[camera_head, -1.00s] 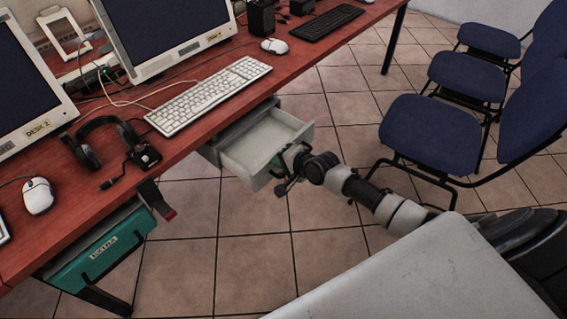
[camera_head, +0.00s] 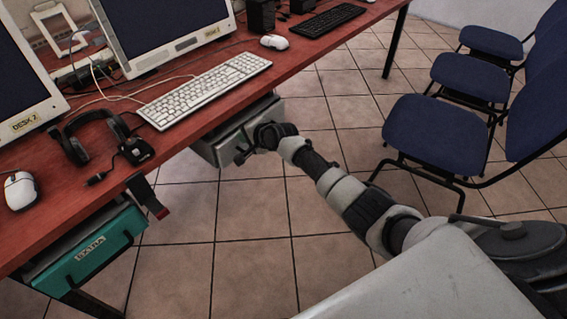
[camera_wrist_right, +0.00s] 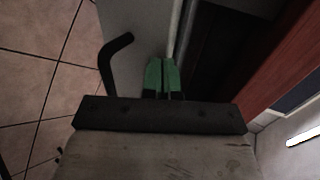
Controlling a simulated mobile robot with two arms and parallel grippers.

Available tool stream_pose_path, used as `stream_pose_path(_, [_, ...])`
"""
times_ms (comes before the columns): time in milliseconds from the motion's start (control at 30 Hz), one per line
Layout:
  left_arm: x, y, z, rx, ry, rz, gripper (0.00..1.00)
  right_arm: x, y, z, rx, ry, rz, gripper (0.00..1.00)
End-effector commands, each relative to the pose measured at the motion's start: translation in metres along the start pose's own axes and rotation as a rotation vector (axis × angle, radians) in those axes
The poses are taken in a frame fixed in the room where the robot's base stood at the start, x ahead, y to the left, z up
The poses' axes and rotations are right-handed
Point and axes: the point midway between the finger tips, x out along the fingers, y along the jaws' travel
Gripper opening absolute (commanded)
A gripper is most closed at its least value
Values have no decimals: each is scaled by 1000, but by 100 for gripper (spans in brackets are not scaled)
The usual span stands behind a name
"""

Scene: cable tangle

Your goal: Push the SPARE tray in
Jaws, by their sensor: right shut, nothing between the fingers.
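The pale grey tray (camera_head: 212,153) sits under the desk's front edge, with its body in its housing and only its front and side showing in the head view. No label on it can be read. My right gripper (camera_head: 250,148) is at the tray's front, its fingertips hidden in the head view. In the right wrist view its green fingers (camera_wrist_right: 162,78) are together and empty, against or very near the pale tray front (camera_wrist_right: 138,22). A black bent handle (camera_wrist_right: 115,58) stands just left of the fingers. My left gripper is not in view.
The red desk (camera_head: 50,212) carries a keyboard (camera_head: 205,88), headphones (camera_head: 88,135), mice and cables. A teal EXTRA tray (camera_head: 92,255) hangs under it at left. A black and red bracket (camera_head: 150,195) juts from the edge. Blue chairs (camera_head: 435,130) stand at right.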

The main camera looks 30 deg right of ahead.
Motion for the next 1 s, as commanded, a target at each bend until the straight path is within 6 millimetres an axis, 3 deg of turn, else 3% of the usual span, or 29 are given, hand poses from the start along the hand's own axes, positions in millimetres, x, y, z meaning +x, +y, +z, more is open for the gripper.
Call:
stream_pose_path(300, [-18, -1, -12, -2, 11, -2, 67, 9, -5, 0, 0, 0, -1, 0])
stream_pose_path(833, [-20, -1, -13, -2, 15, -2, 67, 8, -9, 0, 0, 1, -7, 0])
stream_pose_path(1000, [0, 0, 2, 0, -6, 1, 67, 5, -8, 3, 0, 0, -5, 0])
